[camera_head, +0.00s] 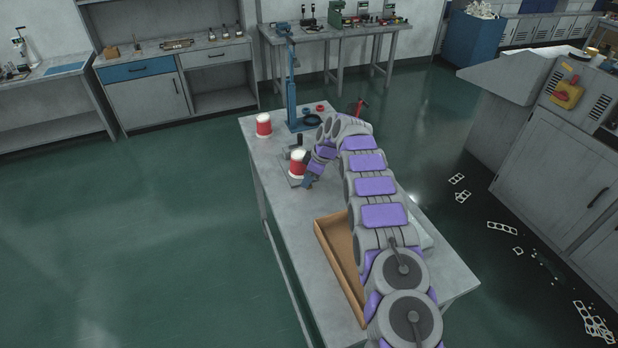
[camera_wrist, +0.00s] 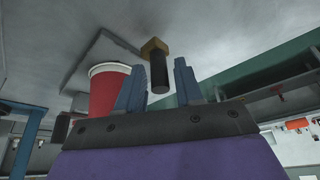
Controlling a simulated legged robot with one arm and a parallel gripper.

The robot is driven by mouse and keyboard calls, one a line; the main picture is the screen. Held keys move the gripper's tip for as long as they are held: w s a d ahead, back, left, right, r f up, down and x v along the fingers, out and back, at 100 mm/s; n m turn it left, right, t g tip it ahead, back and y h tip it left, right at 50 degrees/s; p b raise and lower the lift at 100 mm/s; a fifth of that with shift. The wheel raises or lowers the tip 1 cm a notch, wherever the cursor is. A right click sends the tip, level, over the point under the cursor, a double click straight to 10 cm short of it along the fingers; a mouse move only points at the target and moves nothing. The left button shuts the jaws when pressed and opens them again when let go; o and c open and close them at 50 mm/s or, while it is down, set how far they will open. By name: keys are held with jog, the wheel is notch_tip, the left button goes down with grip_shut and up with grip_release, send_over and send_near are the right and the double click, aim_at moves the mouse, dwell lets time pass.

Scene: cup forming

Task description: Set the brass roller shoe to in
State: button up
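The brass roller shoe shows in the wrist view as a brass block (camera_wrist: 154,47) with a dark cylindrical rod (camera_wrist: 159,72) on it. My gripper (camera_wrist: 158,68) has its two blue fingers apart, one on either side of the rod, with visible gaps. I cannot tell whether either finger touches it. A red cup with a white rim (camera_wrist: 108,90) is just left of the fingers in the wrist view. In the head view, my gripper (camera_head: 308,183) is low beside this red and white cup (camera_head: 297,164), and the shoe cannot be made out there.
A second red and white cup (camera_head: 263,125) stands at the table's far left. A blue stand (camera_head: 292,95) rises at the far end. A shallow wooden tray (camera_head: 335,255) lies nearer, partly behind my arm. The table's left strip (camera_head: 285,215) is clear.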

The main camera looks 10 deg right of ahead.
jog(key=shift+a, duration=0.2)
jog(key=shift+c, duration=0.8)
jog(key=c, duration=0.3)
jog(key=shift+d, duration=0.35)
grip_shut()
jog(key=shift+a, duration=0.1)
jog(key=shift+w+a+r+p, duration=0.2)
jog(key=shift+w+p, duration=0.2)
jog(key=shift+p, duration=0.25)
jog(key=w+p, duration=0.2)
jog(key=p, duration=0.1)
jog(key=shift+a, duration=0.1)
